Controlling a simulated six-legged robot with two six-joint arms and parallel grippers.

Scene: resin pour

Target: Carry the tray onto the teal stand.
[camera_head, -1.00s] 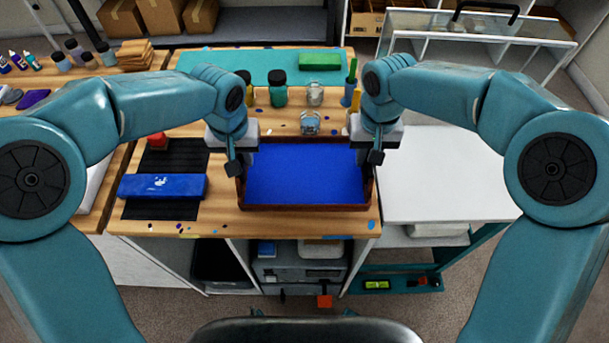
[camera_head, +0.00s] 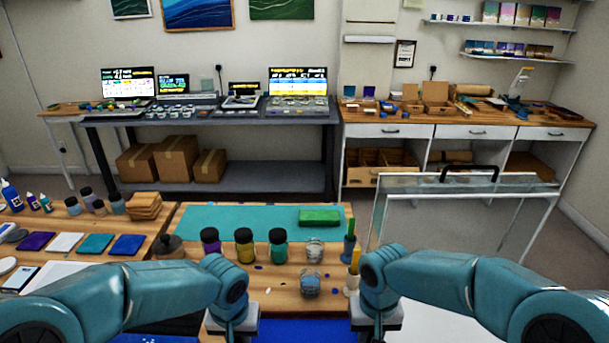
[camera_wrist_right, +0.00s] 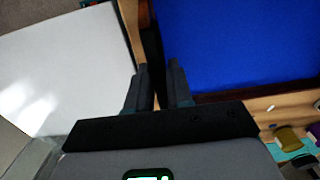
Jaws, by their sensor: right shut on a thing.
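The tray, with a dark wooden rim and a bright blue inside, shows its blue inside (camera_head: 300,331) at the bottom of the head view, mostly cut off. In the right wrist view its blue floor (camera_wrist_right: 240,45) and dark rim (camera_wrist_right: 151,45) show. My right gripper (camera_wrist_right: 160,90) is shut on that rim, one finger on each side. My left gripper's hand (camera_head: 232,325) is at the tray's left side, its fingers below the picture edge. A white top (camera_head: 435,328) stands right of the tray; it also shows in the wrist view (camera_wrist_right: 60,75). Its teal frame is hidden now.
Bottles (camera_head: 244,248), a glass cup (camera_head: 310,284) and a brush holder (camera_head: 348,250) stand behind the tray. A teal mat (camera_head: 250,222) with a green block (camera_head: 319,217) lies farther back. A clear-panelled case (camera_head: 440,215) stands behind the white top.

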